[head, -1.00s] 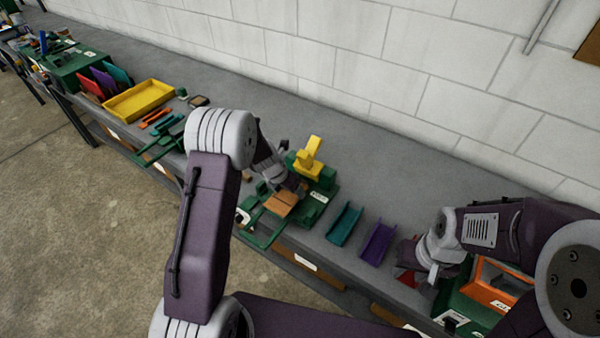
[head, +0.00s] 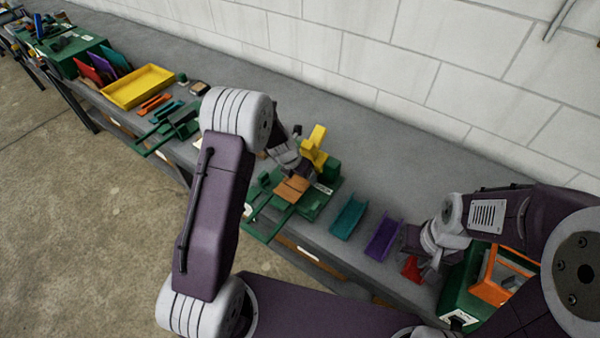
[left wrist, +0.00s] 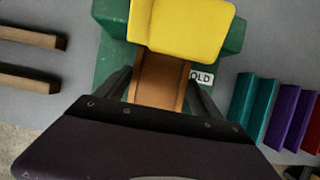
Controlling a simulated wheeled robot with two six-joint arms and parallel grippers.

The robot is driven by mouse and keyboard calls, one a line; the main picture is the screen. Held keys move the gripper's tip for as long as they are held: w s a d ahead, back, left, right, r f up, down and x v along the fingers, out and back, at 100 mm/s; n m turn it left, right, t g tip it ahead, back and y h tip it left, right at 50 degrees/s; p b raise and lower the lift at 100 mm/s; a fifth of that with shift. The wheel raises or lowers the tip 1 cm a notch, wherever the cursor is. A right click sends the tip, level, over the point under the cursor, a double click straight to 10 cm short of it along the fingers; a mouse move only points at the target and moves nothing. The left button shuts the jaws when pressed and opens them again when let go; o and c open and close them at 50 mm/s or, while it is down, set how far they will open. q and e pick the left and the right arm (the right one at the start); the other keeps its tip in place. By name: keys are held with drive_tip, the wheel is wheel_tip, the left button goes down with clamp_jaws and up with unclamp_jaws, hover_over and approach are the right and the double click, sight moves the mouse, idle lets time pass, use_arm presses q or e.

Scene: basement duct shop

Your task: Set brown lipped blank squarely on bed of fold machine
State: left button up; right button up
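The brown lipped blank (head: 292,189) is at the front of the green fold machine (head: 318,204), low over or on its bed. Contact with the bed is unclear. In the left wrist view the blank (left wrist: 157,82) runs up toward the yellow part (left wrist: 182,28), which hides its far end. My left gripper (left wrist: 160,74) has one finger at each side of the blank and appears closed on it. In the head view the left gripper (head: 293,169) is partly hidden by its own wrist. My right gripper (head: 415,257) is near a red piece (head: 411,269); its fingers are unclear.
Teal (head: 348,216) and purple (head: 382,235) channels lie right of the machine. A green-and-orange machine (head: 496,283) stands at the far right. A yellow tray (head: 137,86) and colored pieces lie to the left. The bench behind, toward the wall, is clear.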

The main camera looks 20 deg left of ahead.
use_arm(q)
drive_tip(key=o, duration=0.3)
drive_tip(key=shift+w, duration=0.15)
drive_tip(key=shift+a, duration=0.15)
drive_tip(key=shift+s+r, duration=0.15)
drive_tip(key=shift+s, duration=0.25)
drive_tip(key=shift+r, duration=0.25)
drive_tip(key=p+v, duration=0.3)
drive_tip(key=v, duration=0.9)
drive_tip(key=s+m+g+y, duration=0.1)
drive_tip(key=s+m+g, duration=0.1)
drive_tip(key=s+m, duration=1.1)
drive_tip(key=s+m+g, duration=0.1)
drive_tip(key=s+m, duration=0.6)
drive_tip(key=m, duration=1.2)
drive_tip(key=f+b, duration=0.3)
drive_tip(key=a+f+b, duration=0.1)
drive_tip(key=f+b, duration=0.1)
drive_tip(key=shift+w, duration=0.15)
drive_tip(key=shift+o, duration=0.3)
drive_tip(key=shift+r, duration=0.1)
